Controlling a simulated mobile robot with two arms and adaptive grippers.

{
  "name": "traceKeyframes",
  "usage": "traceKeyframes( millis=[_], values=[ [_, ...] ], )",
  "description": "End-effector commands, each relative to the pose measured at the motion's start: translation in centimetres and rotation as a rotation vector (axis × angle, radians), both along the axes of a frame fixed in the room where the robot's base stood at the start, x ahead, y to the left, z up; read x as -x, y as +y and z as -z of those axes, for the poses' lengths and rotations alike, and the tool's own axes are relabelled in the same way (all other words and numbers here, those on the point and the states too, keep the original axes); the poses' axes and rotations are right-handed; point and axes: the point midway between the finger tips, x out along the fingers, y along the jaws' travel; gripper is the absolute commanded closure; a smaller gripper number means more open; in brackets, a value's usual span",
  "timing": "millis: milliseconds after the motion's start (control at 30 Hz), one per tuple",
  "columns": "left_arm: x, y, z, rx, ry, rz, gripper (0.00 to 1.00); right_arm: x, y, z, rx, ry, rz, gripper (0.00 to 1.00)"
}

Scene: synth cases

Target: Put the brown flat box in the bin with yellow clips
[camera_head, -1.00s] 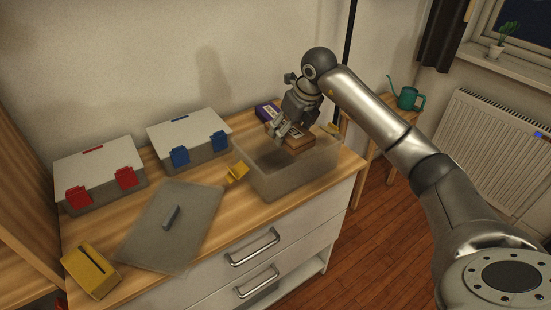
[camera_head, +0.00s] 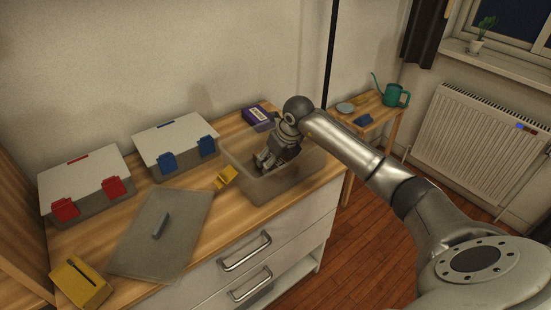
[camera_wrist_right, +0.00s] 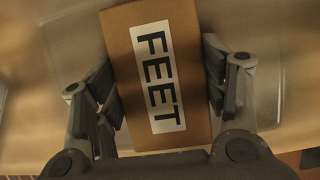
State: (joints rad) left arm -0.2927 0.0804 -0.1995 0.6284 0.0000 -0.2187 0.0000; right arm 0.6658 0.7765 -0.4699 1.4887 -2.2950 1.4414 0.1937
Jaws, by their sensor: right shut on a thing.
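The brown flat box (camera_wrist_right: 122,40), with a white label reading FEET, is between the fingers of my right gripper (camera_wrist_right: 168,88) in the right wrist view. My right gripper (camera_head: 266,160) is shut on it and reaches down into the clear open bin (camera_head: 285,188) in the head view. The box is mostly hidden there by the gripper and bin wall; whether it touches the bin floor I cannot tell. A yellow clip (camera_head: 227,177) hangs at the bin's left side. My left gripper is not in view.
A grey lid (camera_head: 150,250) lies left of the bin. Behind it stand closed bins with red clips (camera_head: 90,160) and blue clips (camera_head: 165,135). A purple box (camera_head: 257,117) is behind the open bin. A yellow slotted box (camera_head: 80,284) sits at front left.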

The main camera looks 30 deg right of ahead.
Motion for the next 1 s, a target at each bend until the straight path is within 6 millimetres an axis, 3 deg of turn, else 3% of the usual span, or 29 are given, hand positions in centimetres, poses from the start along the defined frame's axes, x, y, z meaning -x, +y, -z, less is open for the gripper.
traceKeyframes(
  millis=[200,233,400,800,1000],
  values=[
    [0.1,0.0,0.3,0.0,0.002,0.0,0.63,0.0,0.0,0.2,0.0,-0.001,-0.001,0.6],
    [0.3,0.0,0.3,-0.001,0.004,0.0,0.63,0.0,0.0,0.2,0.0,0.0,0.0,0.31],
    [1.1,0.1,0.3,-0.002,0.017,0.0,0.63,0.0,0.0,0.1,0.0,0.0,0.0,0.12],
    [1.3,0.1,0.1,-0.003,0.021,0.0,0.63,0.1,0.0,-0.4,0.0,-0.001,-0.001,0.12],
    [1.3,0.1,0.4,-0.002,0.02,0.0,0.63,1.3,-0.2,-3.3,0.003,-0.003,-0.002,0.12]
  ],
)
